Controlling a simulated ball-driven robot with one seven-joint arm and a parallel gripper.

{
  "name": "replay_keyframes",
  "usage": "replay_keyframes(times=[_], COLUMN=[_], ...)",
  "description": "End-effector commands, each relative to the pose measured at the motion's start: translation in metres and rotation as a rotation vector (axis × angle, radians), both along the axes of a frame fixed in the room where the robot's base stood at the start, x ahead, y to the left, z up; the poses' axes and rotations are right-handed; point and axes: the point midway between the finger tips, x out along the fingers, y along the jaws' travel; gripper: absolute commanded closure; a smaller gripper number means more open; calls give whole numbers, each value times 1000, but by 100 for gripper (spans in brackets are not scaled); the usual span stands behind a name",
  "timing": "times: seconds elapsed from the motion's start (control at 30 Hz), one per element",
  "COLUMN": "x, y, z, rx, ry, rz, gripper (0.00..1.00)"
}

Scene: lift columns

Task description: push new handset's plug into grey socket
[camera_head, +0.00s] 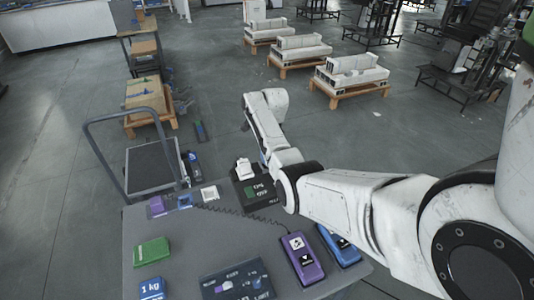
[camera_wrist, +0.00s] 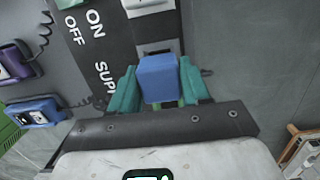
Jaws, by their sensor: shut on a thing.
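My gripper (camera_wrist: 160,88) is shut on a blue plug (camera_wrist: 158,78), held between its green fingers. The grey socket (camera_wrist: 158,48) shows just beyond the plug in the wrist view, on a dark box below a white part. The plug overlaps its lower edge in the picture; I cannot tell whether they touch. In the head view the dark supply box (camera_head: 254,193) stands at the table's back edge; my arm hides the gripper and plug. A blue handset (camera_head: 338,245) lies at the table's right, beside a purple handset (camera_head: 303,259) with a coiled cord.
The grey table (camera_head: 215,240) also holds a green box (camera_head: 152,251), a blue 1 kg block (camera_head: 151,289) and a dark panel (camera_head: 237,281) at the front. A purple piece (camera_head: 157,206) lies near the back left. A trolley (camera_head: 151,166) stands behind the table.

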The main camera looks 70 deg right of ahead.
Motion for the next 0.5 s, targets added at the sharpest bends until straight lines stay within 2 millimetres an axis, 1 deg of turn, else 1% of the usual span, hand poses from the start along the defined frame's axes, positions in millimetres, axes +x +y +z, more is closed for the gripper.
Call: replay_keyframes(times=[0.5], x=[0], y=[0], z=[-7], rx=[1], ry=[-1], rz=[-1], gripper=[80])
